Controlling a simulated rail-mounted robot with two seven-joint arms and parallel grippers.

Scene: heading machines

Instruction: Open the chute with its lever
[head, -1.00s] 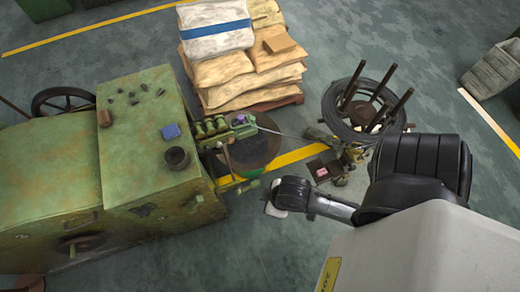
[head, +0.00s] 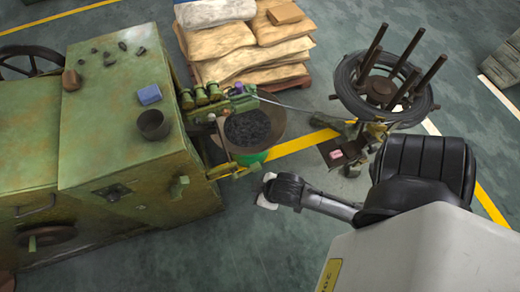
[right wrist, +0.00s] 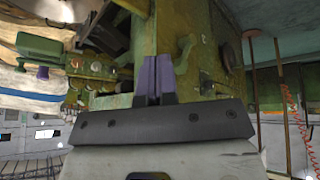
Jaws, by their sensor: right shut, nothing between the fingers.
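The green heading machine (head: 130,170) stands at the left of the head view and fills the middle of the right wrist view (right wrist: 200,45). A thin brown lever-like bar (head: 222,137) and a yellow bracket (head: 233,173) sit at its right end, by a round bin of dark pieces (head: 248,130). I cannot tell for sure which part is the chute. A green curved handle (right wrist: 186,55) shows just right of my fingers in the right wrist view. My right gripper (right wrist: 157,75) is shut and empty, pointing at the machine, apparently apart from it. My left gripper is not in view.
A pallet of stacked sacks (head: 245,45) stands behind the machine. A wire coil on a spiked reel (head: 385,90) stands at the right, its wire running to the machine. A small box with a pink item (head: 336,154) lies beside it. The floor in front is clear.

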